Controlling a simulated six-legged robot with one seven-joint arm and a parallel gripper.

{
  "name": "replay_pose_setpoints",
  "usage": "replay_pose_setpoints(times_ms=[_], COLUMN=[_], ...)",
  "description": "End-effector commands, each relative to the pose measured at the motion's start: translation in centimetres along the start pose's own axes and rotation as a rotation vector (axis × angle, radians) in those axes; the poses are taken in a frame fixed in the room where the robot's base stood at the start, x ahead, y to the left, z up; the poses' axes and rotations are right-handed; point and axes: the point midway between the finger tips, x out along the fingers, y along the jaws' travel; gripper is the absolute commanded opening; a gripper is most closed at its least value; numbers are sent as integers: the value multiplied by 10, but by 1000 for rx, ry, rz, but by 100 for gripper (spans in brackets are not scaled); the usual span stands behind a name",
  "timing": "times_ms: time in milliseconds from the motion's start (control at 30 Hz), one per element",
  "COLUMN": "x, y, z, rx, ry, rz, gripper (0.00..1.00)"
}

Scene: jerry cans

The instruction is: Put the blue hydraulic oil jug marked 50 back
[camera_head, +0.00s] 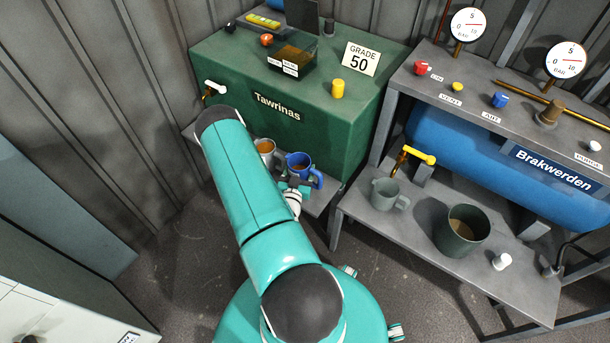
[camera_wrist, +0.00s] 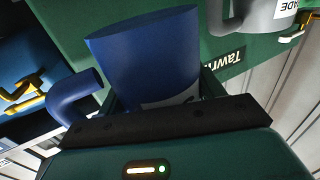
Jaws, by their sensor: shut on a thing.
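The blue jug (camera_head: 303,174) holds brown liquid and is at the front of the green Tawrinas tank (camera_head: 330,125), beside a grey jug (camera_head: 265,147). My gripper (camera_head: 294,183) is shut on the blue jug. In the wrist view the blue jug (camera_wrist: 150,55) fills the middle, its curved handle to the left and a pale label edge low on its side. The gripper's dark jaw edge (camera_wrist: 180,118) lies across the jug. Any number on the label is hidden. I cannot tell whether the jug touches the shelf (camera_head: 318,200).
A "GRADE 50" sign (camera_head: 360,58) stands on the green tank. At right a grey bench has a blue Brakwerden tank (camera_head: 470,150), with a grey mug (camera_head: 384,194), a dark bucket (camera_head: 462,230) and a white cap (camera_head: 502,261) on its lower shelf. The floor in front is clear.

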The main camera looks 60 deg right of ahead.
Motion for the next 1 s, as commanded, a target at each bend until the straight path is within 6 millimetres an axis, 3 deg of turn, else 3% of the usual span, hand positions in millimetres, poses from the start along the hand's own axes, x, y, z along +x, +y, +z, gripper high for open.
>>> replay_pose_setpoints(times_ms=[200, 367, 567, 967, 1000], x=[21, 29, 28, 28, 28], y=[10, 14, 13, 12, 12], z=[27, 37, 63, 68, 69], rx=[0, -1, 0, 0, 0], ry=[2, 2, 3, 3, 2], rz=[1, 1, 1, 0, 0], gripper=[25, 25, 25, 25, 69])
